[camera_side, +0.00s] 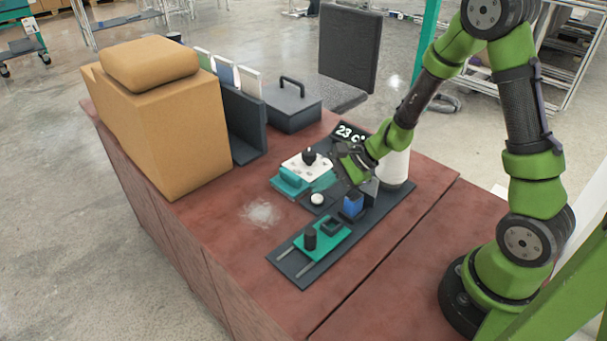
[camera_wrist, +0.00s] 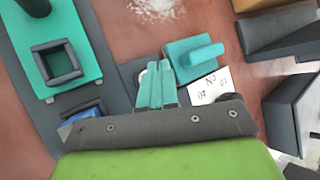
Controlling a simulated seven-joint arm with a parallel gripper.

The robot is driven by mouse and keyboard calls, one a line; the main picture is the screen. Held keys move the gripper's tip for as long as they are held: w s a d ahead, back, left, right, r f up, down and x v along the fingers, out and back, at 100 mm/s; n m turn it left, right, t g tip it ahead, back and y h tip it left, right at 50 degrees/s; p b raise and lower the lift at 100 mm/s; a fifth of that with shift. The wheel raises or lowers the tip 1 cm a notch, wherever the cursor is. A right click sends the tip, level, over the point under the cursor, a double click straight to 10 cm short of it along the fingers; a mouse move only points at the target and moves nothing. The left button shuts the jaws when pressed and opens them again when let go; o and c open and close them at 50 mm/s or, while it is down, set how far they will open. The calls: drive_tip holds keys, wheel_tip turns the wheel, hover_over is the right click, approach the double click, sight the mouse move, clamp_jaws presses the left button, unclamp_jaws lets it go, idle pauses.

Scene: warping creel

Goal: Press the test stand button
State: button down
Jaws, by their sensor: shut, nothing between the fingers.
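The likely button is a white dome (camera_side: 317,199) on a small dark base, near the middle of the dark board (camera_side: 290,264). Nothing marks it clearly as the test stand button. In the wrist view a white rounded part (camera_wrist: 147,74) shows just left of my fingertips, which hide the rest of it. My gripper (camera_side: 347,168) is above the board, to the right of the dome and higher in the side view. Its two teal fingers (camera_wrist: 157,84) are together and hold nothing. I cannot tell the exact height gap to the dome.
Around the dome are a teal block with a handle (camera_side: 291,181), a white dial plate with a dark knob (camera_side: 309,157), a blue block (camera_side: 353,204) and a teal plate (camera_side: 327,244).

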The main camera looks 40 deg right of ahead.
drive_tip(key=shift+f, duration=0.1)
drive_tip(key=shift+f, duration=0.4)
drive_tip(key=shift+s+a+f, duration=0.15)
drive_tip(key=shift+s+f, duration=0.05)
drive_tip(key=shift+f, duration=0.45)
idle(0.3)
drive_tip(key=shift+f, duration=0.2)
idle(0.6)
drive_tip(key=shift+s+r, duration=0.3)
drive_tip(key=shift+r, duration=0.6)
drive_tip(key=shift+w+r, duration=0.15)
drive_tip(key=shift+r, duration=2.5)
